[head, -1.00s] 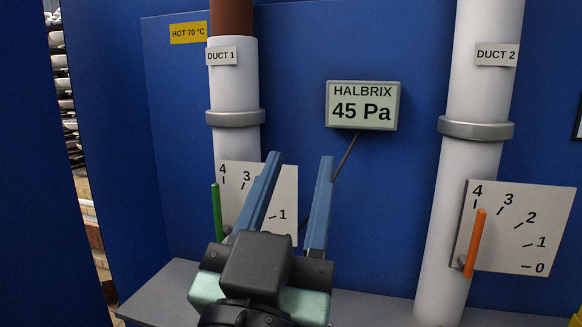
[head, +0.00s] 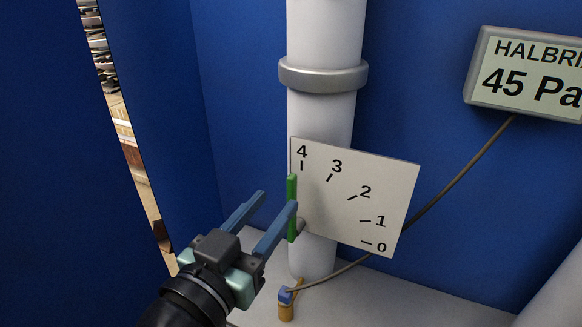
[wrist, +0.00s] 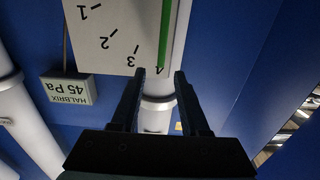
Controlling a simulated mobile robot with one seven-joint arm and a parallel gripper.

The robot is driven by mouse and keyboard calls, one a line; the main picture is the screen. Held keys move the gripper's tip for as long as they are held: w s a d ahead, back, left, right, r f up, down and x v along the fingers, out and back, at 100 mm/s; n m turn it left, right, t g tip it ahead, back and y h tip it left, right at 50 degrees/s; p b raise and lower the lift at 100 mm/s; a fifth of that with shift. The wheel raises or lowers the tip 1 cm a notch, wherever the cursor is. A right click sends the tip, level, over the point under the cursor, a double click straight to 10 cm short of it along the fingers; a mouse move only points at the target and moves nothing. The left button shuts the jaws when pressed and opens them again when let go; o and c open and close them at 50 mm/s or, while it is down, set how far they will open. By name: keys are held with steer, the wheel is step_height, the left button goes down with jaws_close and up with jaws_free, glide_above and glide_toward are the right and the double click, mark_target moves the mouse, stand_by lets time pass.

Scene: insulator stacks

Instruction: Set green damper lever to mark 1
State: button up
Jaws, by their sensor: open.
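The green damper lever (head: 292,192) stands about upright at the left edge of a white dial plate (head: 385,185) with marks 4 to 0. It points up near mark 4; mark 1 (head: 380,220) is at the lower right. My gripper (head: 278,200) is open, its fingers pointing up toward the lever. In the head view the right finger overlaps part of the lever. In the wrist view, where things appear upside down, the lever (wrist: 166,30) has its tip near mark 4, between the lines of the two fingers (wrist: 160,72). I cannot tell whether they touch it.
The white duct (head: 325,120) with a grey collar rises behind the plate. A pressure display (head: 530,75) reading 45 Pa hangs at the right, its cable running to a small blue and orange fitting (head: 286,300) on the grey ledge. A blue panel (head: 150,120) stands left.

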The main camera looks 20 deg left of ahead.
mark_target(289, 183)
steer(key=w+p, duration=0.2)
steer(key=w, duration=0.4)
steer(key=shift+w+r, duration=0.1)
steer(key=shift+r, duration=0.05)
steer(key=shift+w+f, duration=0.2)
steer(key=shift+w, duration=0.45)
jaws_close()
stand_by(0.6)
